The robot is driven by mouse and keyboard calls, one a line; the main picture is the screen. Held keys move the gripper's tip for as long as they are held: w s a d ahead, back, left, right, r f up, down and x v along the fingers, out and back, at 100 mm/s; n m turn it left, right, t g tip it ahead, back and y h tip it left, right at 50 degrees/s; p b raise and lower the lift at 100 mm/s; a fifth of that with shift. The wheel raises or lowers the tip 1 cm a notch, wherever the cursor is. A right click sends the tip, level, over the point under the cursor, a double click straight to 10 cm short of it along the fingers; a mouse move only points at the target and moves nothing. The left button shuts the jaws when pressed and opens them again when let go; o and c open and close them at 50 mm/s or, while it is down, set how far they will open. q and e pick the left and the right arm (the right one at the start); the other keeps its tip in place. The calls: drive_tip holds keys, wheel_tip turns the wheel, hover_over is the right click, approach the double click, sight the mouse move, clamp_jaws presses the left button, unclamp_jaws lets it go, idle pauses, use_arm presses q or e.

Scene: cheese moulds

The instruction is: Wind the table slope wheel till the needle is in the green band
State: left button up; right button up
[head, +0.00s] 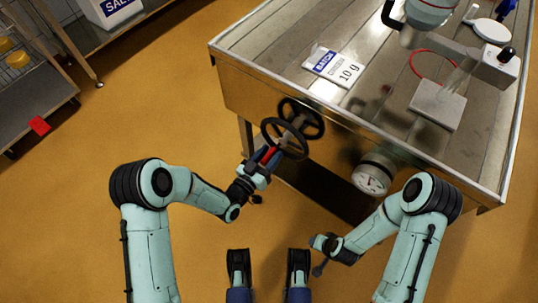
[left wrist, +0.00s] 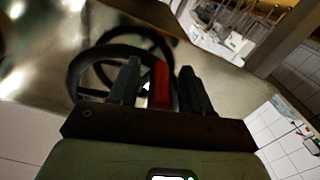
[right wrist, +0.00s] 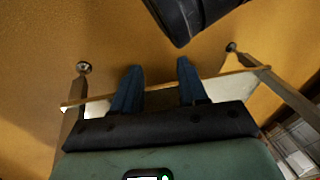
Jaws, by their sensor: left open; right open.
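A black slope wheel (head: 285,138) stands out from the metal side of the table, with a second dark ring close behind it; I cannot tell if that is a reflection. A red grip (left wrist: 160,82) is on its near rim. My left gripper (head: 268,156) is at this rim, its open fingers on either side of the red grip in the left wrist view (left wrist: 160,88). A round gauge (head: 371,179) with a white face is right of the wheel. Its needle and green band are too small to read. My right gripper (right wrist: 158,82) is open and empty, low and away from the wheel.
The metal table (head: 270,55) carries a white batch card (head: 334,66), a pale block (head: 437,104) and a white paddle (head: 491,31). A shelf rack (head: 35,105) stands at the left. The orange floor (head: 150,110) between rack and table is clear.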

use_arm(q)
clamp_jaws()
drive_tip(key=shift+s, duration=0.1)
use_arm(e)
drive_tip(key=shift+s+f, duration=0.1)
drive_tip(key=shift+f, duration=0.05)
use_arm(q)
drive_tip(key=s+d+r+n, duration=0.2)
drive_tip(key=s+d+n, duration=0.2)
drive_tip(key=n, duration=0.9)
drive_tip(key=shift+s+d, duration=0.35)
drive_tip(key=shift+d, duration=0.95)
use_arm(e)
drive_tip(key=shift+s+f, duration=0.2)
drive_tip(key=shift+s, duration=0.05)
use_arm(q)
drive_tip(key=shift+n, duration=0.3)
